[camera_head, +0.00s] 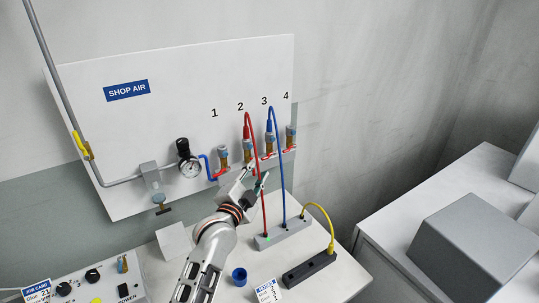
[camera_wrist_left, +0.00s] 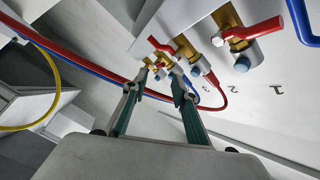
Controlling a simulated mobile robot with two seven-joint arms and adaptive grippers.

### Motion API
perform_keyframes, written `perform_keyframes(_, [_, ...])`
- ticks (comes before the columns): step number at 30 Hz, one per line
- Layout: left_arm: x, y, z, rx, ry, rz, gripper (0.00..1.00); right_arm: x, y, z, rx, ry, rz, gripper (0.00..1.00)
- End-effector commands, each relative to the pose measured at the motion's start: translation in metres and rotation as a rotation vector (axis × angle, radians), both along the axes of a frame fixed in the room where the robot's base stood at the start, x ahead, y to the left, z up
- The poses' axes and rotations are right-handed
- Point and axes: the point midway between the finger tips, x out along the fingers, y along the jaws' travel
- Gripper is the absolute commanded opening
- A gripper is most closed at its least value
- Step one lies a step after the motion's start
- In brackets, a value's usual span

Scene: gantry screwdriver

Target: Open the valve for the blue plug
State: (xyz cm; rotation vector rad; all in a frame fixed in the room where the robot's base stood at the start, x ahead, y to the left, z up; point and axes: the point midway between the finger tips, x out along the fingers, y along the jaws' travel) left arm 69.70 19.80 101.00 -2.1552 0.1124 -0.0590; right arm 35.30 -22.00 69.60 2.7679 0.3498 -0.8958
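On the shop-air panel, the blue plug (camera_head: 269,126) sits at outlet 3, with a blue hose (camera_head: 279,150) arching down from it. The outlet-3 valve (camera_head: 269,143) is brass with a red lever (camera_head: 268,156) low on it. My left gripper (camera_head: 262,181) is in front of and below the outlets, near outlets 2 and 3. In the left wrist view its two fingers (camera_wrist_left: 154,84) are apart with nothing held between them. The valves are beyond the fingertips there, with red levers overlapping, so I cannot tell the exact lever angle of outlet 3. My right gripper is out of view.
A red plug (camera_head: 247,130) and red hose hang at outlet 2, close to my left gripper. Outlets 1 (camera_head: 223,158) and 4 (camera_head: 291,136) have their own valves. A gauge (camera_head: 190,168) is left of them. A grey block (camera_head: 283,234) on the bench receives the hoses.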

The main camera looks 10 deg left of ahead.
Motion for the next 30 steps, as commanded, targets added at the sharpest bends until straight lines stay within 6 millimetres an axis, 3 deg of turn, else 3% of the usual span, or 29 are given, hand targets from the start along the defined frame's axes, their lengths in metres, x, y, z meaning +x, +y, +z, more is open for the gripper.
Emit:
perform_keyframes(12, [0.058, -0.006, 0.001, -0.002, -0.001, 0.0, 0.28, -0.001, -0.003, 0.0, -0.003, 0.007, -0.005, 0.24])
perform_keyframes(25, [0.069, -0.007, 0.001, -0.002, -0.001, 0.0, 0.28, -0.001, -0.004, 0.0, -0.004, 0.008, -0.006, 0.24])
perform_keyframes(26, [0.069, -0.007, 0.001, -0.002, -0.001, 0.0, 0.25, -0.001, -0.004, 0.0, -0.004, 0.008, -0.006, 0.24])
perform_keyframes(29, [0.069, -0.007, 0.0, -0.002, -0.001, 0.0, 0.0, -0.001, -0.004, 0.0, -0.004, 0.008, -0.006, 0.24])
perform_keyframes(30, [0.068, -0.007, 0.001, -0.002, -0.001, 0.0, 0.0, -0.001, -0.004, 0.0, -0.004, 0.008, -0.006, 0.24])
